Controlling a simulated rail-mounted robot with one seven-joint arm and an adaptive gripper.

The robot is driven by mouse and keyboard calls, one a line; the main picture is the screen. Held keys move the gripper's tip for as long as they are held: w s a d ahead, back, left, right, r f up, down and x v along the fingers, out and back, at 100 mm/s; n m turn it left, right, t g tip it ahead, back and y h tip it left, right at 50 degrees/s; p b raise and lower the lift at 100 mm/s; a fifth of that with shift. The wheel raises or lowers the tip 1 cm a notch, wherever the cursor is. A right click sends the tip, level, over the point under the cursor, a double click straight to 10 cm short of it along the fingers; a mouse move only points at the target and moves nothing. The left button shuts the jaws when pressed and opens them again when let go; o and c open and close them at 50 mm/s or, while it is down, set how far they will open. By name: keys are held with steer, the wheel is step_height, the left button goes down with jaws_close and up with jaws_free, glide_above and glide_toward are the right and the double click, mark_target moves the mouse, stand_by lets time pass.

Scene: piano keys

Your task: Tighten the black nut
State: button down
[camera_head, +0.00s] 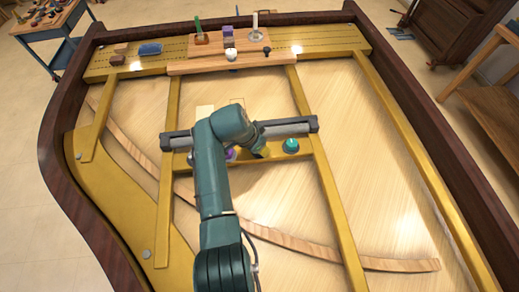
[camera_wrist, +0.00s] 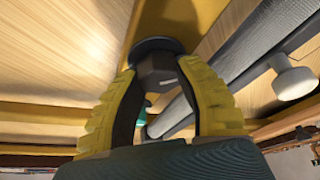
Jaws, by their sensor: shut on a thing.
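In the wrist view the black nut (camera_wrist: 156,66) sits between the two yellow fingers of my gripper (camera_wrist: 158,78). The fingers are closed on its sides. A round dark flange or washer shows just beyond the nut, against a yellow beam. In the head view my gripper (camera_head: 262,152) is at the yellow cross plate in the middle of the piano frame, just below the dark grey bar. My arm hides the nut there.
The grey bar (camera_head: 288,129) runs across beside my gripper. A teal knob (camera_head: 291,145) stands close to its right. A wooden board (camera_head: 222,64) at the back holds several small parts, and a blue block (camera_head: 150,50) lies left of it. Yellow beams border the open wooden soundboard.

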steer(key=m+b, duration=0.2)
steer(key=b, duration=0.1)
steer(key=f+m+g+b, duration=0.1)
steer(key=m+b, duration=0.1)
steer(key=b, duration=0.1)
steer(key=shift+h, duration=0.3)
steer(key=m+g+b, duration=0.1)
steer(key=b, duration=0.1)
steer(key=shift+r+m+b, duration=0.1)
steer(key=shift+m+b, duration=0.25)
steer(key=shift+m, duration=0.05)
steer(key=shift+r, duration=0.15)
steer(key=c, duration=0.6)
jaws_free()
steer(key=shift+c, duration=0.2)
steer(key=shift+r, duration=0.15)
steer(key=shift+r, duration=0.1)
